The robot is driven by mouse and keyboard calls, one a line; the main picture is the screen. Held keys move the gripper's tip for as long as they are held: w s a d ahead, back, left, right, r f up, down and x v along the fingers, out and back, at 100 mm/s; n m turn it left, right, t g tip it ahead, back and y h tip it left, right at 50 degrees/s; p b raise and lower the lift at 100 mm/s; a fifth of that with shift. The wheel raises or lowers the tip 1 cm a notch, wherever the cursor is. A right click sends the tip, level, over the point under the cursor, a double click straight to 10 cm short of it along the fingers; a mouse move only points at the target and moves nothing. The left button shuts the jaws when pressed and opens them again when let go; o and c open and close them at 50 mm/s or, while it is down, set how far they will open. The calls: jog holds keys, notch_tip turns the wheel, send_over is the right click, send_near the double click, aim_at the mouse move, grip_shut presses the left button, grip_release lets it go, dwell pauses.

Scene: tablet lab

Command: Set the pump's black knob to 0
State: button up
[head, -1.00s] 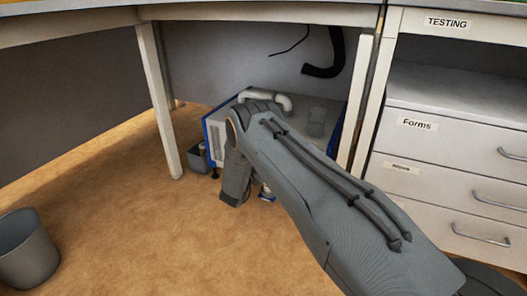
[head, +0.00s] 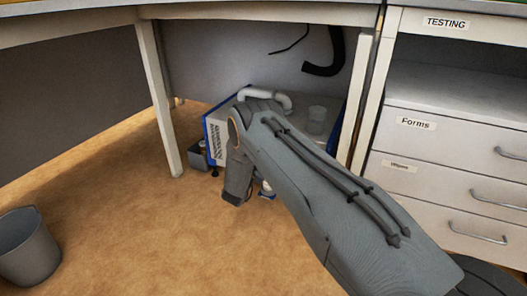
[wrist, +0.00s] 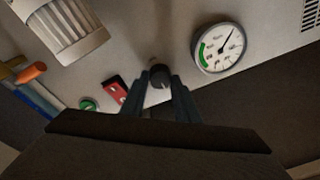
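The pump (head: 219,134) is a pale, blue-edged box on the floor under the bench in the head view. My arm covers much of it, and my fingertips are hidden there. In the wrist view the pump's pale panel (wrist: 128,52) carries the small dark round knob (wrist: 160,75). My gripper (wrist: 159,79) has one finger on each side of the knob, with the tips beside it. I cannot tell whether the fingers touch the knob. Its pointer and scale are too dark and small to read.
A round gauge (wrist: 219,47) is right of the knob, and a red switch (wrist: 115,90) is left. A ribbed white fitting (wrist: 66,28) and an orange-ended part (wrist: 32,72) lie farther left. The bench leg (head: 161,105) and drawers (head: 440,145) flank the space. A bin (head: 27,250) stands left.

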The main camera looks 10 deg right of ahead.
jog(key=o, duration=0.4)
jog(key=p+v, duration=0.3)
jog(key=v, duration=0.5)
jog(key=shift+d, duration=0.1)
